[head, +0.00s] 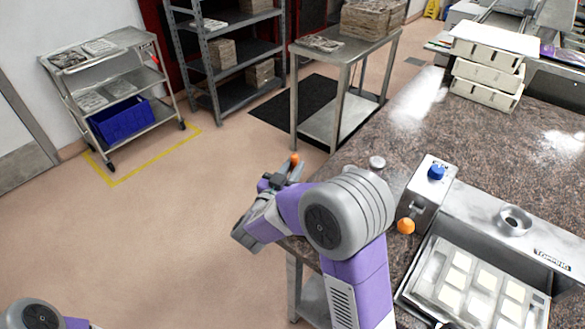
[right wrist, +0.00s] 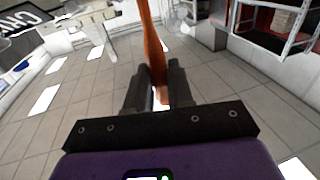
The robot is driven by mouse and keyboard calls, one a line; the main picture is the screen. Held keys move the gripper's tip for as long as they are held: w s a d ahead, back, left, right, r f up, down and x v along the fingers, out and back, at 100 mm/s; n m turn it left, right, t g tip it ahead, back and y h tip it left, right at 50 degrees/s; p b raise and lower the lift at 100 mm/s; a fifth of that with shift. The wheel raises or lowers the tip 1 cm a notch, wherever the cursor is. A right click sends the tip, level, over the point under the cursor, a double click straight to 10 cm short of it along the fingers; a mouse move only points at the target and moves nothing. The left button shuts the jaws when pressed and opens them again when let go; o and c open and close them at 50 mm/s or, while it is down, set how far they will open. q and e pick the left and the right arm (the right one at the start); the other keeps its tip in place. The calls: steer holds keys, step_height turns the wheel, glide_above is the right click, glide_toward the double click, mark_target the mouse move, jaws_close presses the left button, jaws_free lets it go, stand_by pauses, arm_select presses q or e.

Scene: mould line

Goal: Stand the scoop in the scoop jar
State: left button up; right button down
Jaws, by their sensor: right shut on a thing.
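My right gripper (head: 284,174) is shut on the scoop, out past the left edge of the stone counter. In the head view only a small orange end of the scoop (head: 295,158) shows above the fingers. In the right wrist view the orange-brown handle of the scoop (right wrist: 152,45) rises between the two dark fingers of the right gripper (right wrist: 156,90). The scoop's bowl cannot be made out. I cannot pick out the scoop jar for certain in either view. My left gripper is outside the head view; only part of that arm shows at bottom left.
The stone counter (head: 440,130) carries a steel box with a blue button (head: 436,172), an orange ball-shaped thing (head: 405,226), a small pale round thing (head: 377,162), a mould tray (head: 480,285) and stacked cream trays (head: 487,75). A steel table (head: 350,48) stands beyond; open floor lies left.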

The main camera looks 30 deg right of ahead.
steer(key=c, duration=0.9)
jaws_free()
steer(key=shift+a, duration=0.1)
steer(key=v, duration=0.7)
steer(key=shift+s+a+p, duration=0.15)
steer(key=shift+a+p, duration=0.05)
steer(key=shift+p, duration=0.2)
steer(key=shift+r, duration=0.15)
